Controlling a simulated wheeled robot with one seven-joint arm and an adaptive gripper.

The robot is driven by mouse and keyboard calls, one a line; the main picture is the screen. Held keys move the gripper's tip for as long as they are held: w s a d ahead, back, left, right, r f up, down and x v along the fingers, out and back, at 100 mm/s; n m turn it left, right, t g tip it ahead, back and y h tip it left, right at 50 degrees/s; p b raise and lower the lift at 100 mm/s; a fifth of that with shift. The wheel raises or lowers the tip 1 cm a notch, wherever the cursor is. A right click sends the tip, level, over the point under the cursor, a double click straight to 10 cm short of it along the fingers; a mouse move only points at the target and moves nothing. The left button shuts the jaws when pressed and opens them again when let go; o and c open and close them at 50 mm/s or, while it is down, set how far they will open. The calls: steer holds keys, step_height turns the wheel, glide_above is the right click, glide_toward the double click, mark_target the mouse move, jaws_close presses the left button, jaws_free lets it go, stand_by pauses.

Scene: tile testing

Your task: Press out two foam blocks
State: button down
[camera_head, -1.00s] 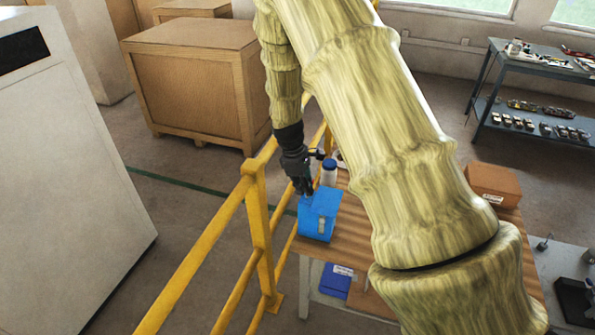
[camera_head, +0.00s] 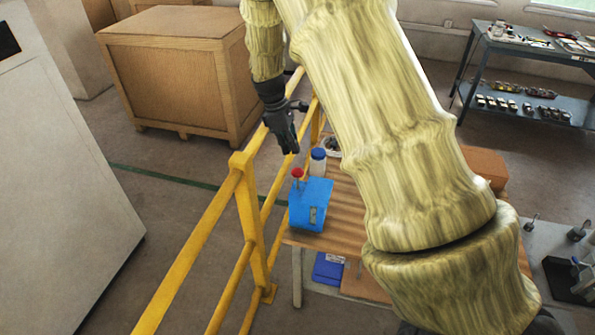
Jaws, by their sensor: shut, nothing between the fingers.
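A blue box-like device (camera_head: 318,197) stands on the near left corner of the wooden table. A thin stem with a red knob (camera_head: 298,172) rises from its top, and a small grey patch shows on its front. My gripper (camera_head: 292,151) is dark, points down and is shut and empty, a little above the red knob and apart from it. I cannot make out any foam block in this view. My arm hides part of the table.
A white bottle with a blue cap (camera_head: 318,161) stands just behind the device. A yellow railing (camera_head: 246,215) runs close along the table's left side. A brown box (camera_head: 487,165) is at the right. A blue bin (camera_head: 328,269) sits below the wooden table (camera_head: 345,220).

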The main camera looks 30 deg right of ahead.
mark_target(298, 170)
steer(key=shift+b+x, duration=2.35)
steer(key=shift+x, duration=0.95)
steer(key=shift+s+d, duration=0.1)
